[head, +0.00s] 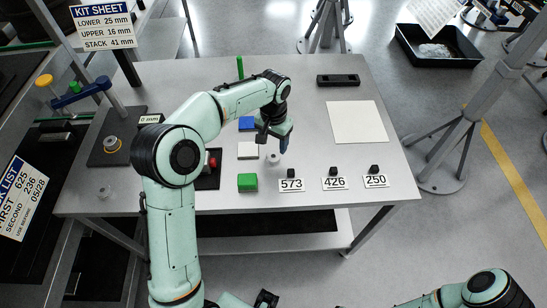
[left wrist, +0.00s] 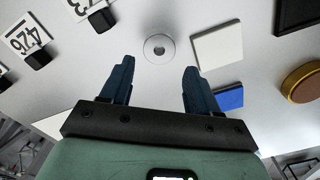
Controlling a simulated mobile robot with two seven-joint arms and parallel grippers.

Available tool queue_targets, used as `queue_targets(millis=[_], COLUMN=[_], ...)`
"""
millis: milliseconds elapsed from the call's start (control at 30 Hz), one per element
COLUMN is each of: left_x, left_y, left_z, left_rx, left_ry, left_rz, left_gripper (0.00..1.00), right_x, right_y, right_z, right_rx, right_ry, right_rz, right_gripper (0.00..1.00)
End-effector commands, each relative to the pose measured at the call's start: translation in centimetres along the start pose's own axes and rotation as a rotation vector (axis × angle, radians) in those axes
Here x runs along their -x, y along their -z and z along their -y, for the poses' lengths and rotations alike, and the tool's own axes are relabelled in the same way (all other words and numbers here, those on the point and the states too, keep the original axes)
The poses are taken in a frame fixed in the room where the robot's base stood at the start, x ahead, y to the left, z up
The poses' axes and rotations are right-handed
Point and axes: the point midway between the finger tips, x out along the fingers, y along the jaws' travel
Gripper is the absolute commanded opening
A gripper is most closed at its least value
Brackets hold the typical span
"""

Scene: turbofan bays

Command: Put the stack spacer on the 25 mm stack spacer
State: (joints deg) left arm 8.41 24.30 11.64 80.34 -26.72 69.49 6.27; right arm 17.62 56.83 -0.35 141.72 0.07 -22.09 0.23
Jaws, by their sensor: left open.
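A small pale ring-shaped spacer (head: 273,158) lies flat on the table just left of the number cards. In the left wrist view the spacer (left wrist: 159,48) shows its central hole, ahead of and between the fingertips, with a gap to both. My left gripper (head: 273,142) is open and empty, pointing down just above the spacer; its blue fingers (left wrist: 158,78) stand well apart.
White (head: 248,150), blue (head: 246,123) and green (head: 247,182) blocks lie near the spacer. Cards 573 (head: 291,185), 426 and 250 line the front, with small black blocks. A clear ring (head: 104,190) sits at front left. A white sheet (head: 357,122) lies at right.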

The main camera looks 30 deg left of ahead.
Motion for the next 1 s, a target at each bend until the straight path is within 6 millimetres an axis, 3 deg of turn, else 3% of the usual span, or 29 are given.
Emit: queue_targets(millis=[400, 667, 700, 833, 867, 1000], left_x=[-4.9, -5.3, -5.3, -5.3, -5.3, -5.2], left_y=[-0.5, -0.5, -0.5, -0.5, -0.5, -0.5], left_z=[-0.1, -0.1, -0.1, -0.1, -0.1, -0.1], left_rx=[0.001, 0.001, 0.001, 0.001, 0.001, 0.001], left_ry=[-0.001, -0.001, -0.001, -0.001, -0.001, 0.000], left_rz=[0.000, -0.001, -0.002, -0.002, -0.002, -0.003], left_gripper=[0.61, 0.61, 0.58, 0.15, 0.11, 0.11], right_x=[-0.5, -0.5, -0.5, -0.5, -0.5, -0.5], right_y=[-0.1, -0.1, -0.1, -0.1, -0.1, -0.1], right_z=[-0.2, -0.2, -0.2, -0.2, -0.2, -0.2], right_rx=[0.000, 0.000, 0.000, 0.000, 0.000, -0.001], right_ry=[-0.001, -0.001, -0.001, -0.001, -0.001, -0.001], right_rz=[0.002, 0.002, 0.002, 0.002, 0.002, 0.002], right_gripper=[0.58, 0.58, 0.58, 0.58, 0.58, 0.58])
